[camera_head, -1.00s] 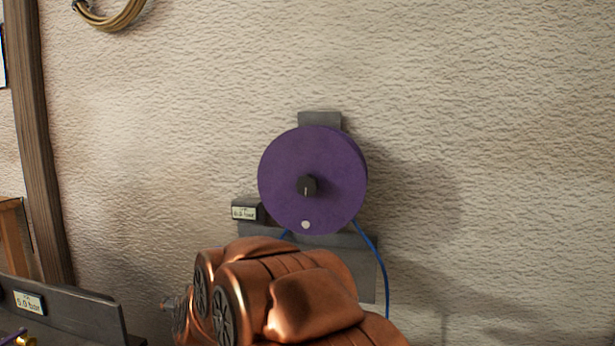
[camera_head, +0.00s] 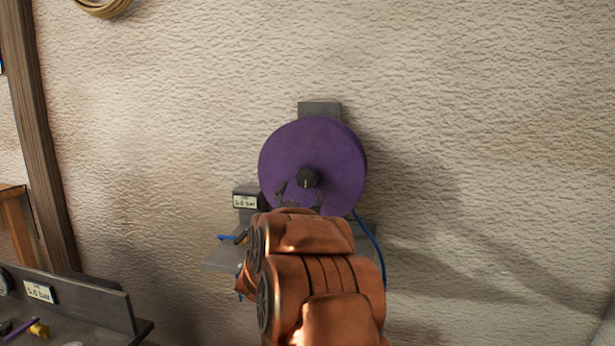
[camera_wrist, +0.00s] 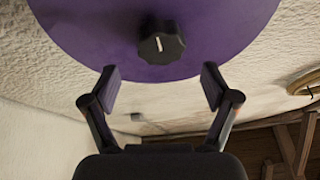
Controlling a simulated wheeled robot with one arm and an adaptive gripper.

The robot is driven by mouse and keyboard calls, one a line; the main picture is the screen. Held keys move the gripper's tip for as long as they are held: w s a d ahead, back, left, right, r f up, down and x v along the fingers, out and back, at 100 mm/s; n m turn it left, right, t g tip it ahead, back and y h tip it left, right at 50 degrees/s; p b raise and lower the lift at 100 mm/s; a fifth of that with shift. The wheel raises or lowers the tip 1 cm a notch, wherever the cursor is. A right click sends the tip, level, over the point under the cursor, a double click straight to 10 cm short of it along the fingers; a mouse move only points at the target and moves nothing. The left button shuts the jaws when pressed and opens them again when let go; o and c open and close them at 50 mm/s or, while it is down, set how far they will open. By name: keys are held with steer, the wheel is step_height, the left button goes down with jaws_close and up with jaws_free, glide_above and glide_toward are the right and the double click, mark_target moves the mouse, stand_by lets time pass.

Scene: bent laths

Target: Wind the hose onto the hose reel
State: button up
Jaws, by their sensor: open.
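The hose reel (camera_head: 312,145) is a purple disc on a grey wall bracket, with a black knob (camera_head: 307,178) carrying a white mark at its centre. It fills the top of the wrist view (camera_wrist: 220,35), where the knob (camera_wrist: 161,43) also shows. The blue hose (camera_head: 371,236) hangs from the reel's lower right; a short blue piece shows at the lower left of the reel. My gripper (camera_head: 300,192) is in front of the lower part of the reel. In the wrist view my gripper (camera_wrist: 162,85) is open and empty, its fingers spread below the knob. My arm hides the hose's lower run.
A small box with a pressure label (camera_head: 246,201) is left of the reel. A grey shelf (camera_head: 222,256) lies below it. A bench with a labelled upright panel (camera_head: 90,300) stands at lower left. A coiled tan hose (camera_head: 103,7) hangs at upper left. The wall at right is clear.

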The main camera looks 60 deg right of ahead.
mark_target(306, 179)
steer(key=shift+x, duration=3.55)
steer(key=shift+f, duration=0.1)
jaws_close()
